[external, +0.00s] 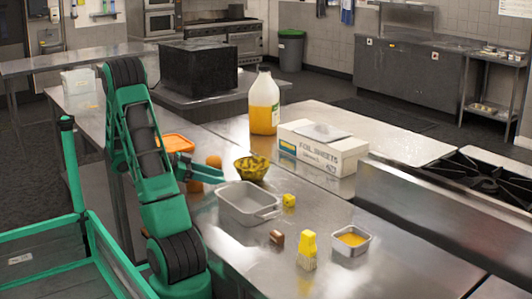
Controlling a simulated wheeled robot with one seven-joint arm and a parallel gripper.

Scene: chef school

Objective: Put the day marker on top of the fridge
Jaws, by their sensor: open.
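My gripper (200,170) is held low over the steel table, beside some small orange items. It is open, and my arm partly hides it. I cannot tell for sure which item is the day marker. Small candidates on the table are a yellow block (289,201) beside the metal pan and a brown block (277,238) nearer the front. Both stand to the right of my gripper and apart from it. No fridge can be clearly told; a low steel cabinet (400,75) stands against the back right wall.
Around the gripper are an orange item (214,162), an orange tray (176,143) and a patterned yellow bowl (252,168). A metal pan (247,204), a yellow brush (307,247), a small tin (351,240), a foil box (322,150) and a jug (264,104) stand to the right.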

